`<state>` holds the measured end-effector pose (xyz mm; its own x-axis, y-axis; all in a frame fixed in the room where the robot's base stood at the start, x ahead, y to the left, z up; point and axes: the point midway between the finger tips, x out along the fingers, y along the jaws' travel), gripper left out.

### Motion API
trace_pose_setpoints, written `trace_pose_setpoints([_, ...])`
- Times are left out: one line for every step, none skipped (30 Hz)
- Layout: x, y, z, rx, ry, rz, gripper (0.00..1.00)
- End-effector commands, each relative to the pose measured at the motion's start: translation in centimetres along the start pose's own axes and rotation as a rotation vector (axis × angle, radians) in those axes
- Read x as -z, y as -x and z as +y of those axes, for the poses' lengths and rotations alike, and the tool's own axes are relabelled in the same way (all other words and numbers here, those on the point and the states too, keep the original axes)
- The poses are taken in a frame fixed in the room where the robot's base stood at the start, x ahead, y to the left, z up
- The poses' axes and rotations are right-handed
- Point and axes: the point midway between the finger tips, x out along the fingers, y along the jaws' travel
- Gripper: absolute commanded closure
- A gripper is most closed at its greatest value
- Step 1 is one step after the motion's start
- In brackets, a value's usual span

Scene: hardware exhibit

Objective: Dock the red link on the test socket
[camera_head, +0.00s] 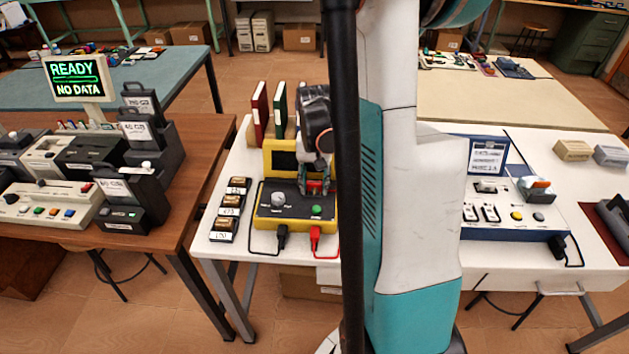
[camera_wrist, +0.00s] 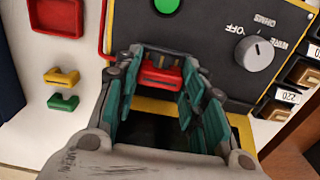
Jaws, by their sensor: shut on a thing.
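The red link (camera_wrist: 160,76) is between the teal-padded fingers of my gripper (camera_wrist: 158,90) in the wrist view. My gripper (camera_head: 315,187) is shut on it, and a bit of red shows between the fingertips in the head view. The fingers are over the right part of the yellow tester (camera_head: 265,225), which has a dark panel with a grey knob (camera_wrist: 254,53) and a green button (camera_wrist: 167,5). I cannot pick out the test socket, and the fingers and link cover part of the panel. I cannot tell whether the link touches the panel.
A yellow link (camera_wrist: 62,77) and a green link (camera_wrist: 64,102) lie on the white table beside the tester. Labelled blocks (camera_head: 230,205) stand left of the tester. Black (camera_head: 282,237) and red (camera_head: 315,238) plugs are at its front. Upright binders (camera_head: 260,112) stand behind.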

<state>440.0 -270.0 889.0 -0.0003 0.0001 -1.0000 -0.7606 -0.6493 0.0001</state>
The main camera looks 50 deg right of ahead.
Motion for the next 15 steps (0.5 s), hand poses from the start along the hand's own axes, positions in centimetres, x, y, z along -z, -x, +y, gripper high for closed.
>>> trace_pose_setpoints([0.0, -0.16, 0.0, 0.0, 0.0, 0.0, 0.79])
trace_pose_setpoints([0.0, -0.22, 0.0, 0.0, 0.0, 0.0, 0.79])
trace_pose_setpoints([0.0, -0.29, 0.0, 0.0, 0.0, 0.0, 0.79])
trace_pose_setpoints([0.0, -0.34, 0.0, 0.0, 0.0, 0.0, 0.79])
trace_pose_setpoints([0.0, -0.27, 0.0, 0.0, 0.0, 0.0, 0.56])
trace_pose_setpoints([0.0, -0.25, 0.0, 0.0, 0.0, 0.0, 0.54])
trace_pose_setpoints([0.0, -0.24, 0.0, 0.0, 0.0, 0.0, 0.54])
trace_pose_setpoints([0.0, -0.24, 0.0, 0.0, 0.0, 0.0, 0.54])
trace_pose_setpoints([0.0, -0.24, 0.0, 0.0, 0.0, 0.0, 0.54])
trace_pose_setpoints([0.0, -0.24, 0.0, 0.0, 0.0, 0.0, 0.54])
trace_pose_setpoints([0.0, -0.24, 0.0, 0.0, 0.0, 0.0, 0.54])
trace_pose_setpoints([0.0, -0.24, 0.0, 0.0, 0.0, 0.0, 0.54])
trace_pose_setpoints([0.0, -0.23, 0.0, 0.0, 0.0, 0.0, 0.54])
trace_pose_setpoints([0.0, -0.23, 0.0, 0.0, 0.0, 0.0, 0.54])
trace_pose_setpoints([0.0, -0.2, 0.0, 0.0, 0.0, 0.0, 0.54])
